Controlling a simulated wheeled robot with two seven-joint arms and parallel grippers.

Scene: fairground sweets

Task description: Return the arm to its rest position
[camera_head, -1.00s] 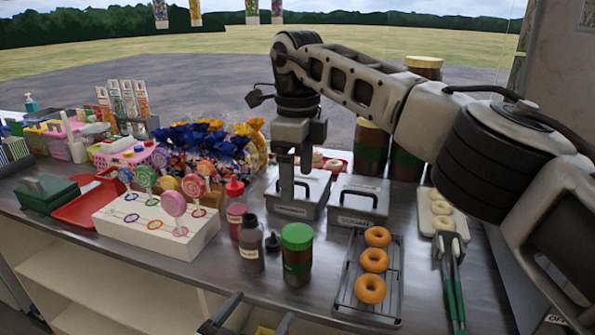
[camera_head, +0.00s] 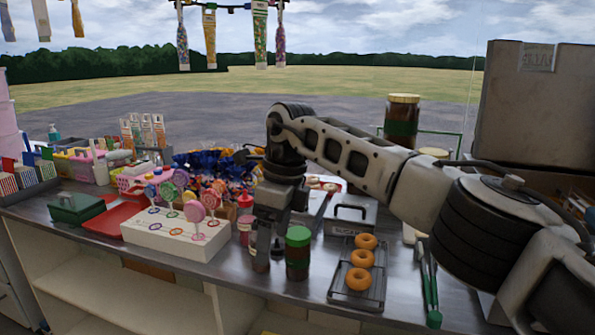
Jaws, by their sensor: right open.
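My right arm reaches in from the right edge over the counter (camera_head: 200,265), its elbow raised and its forearm hanging down at the far end. The right gripper (camera_head: 264,250) points down and is open, with nothing seen between its fingers. My left gripper is not in view.
A lollipop stand (camera_head: 175,240) is to the left of the gripper. A rack with doughnuts (camera_head: 360,292), a lidded sugar box (camera_head: 350,216) and green-handled tongs (camera_head: 431,290) lie to the right. Tall jars (camera_head: 402,115) stand behind my arm. Tubes hang overhead (camera_head: 260,35).

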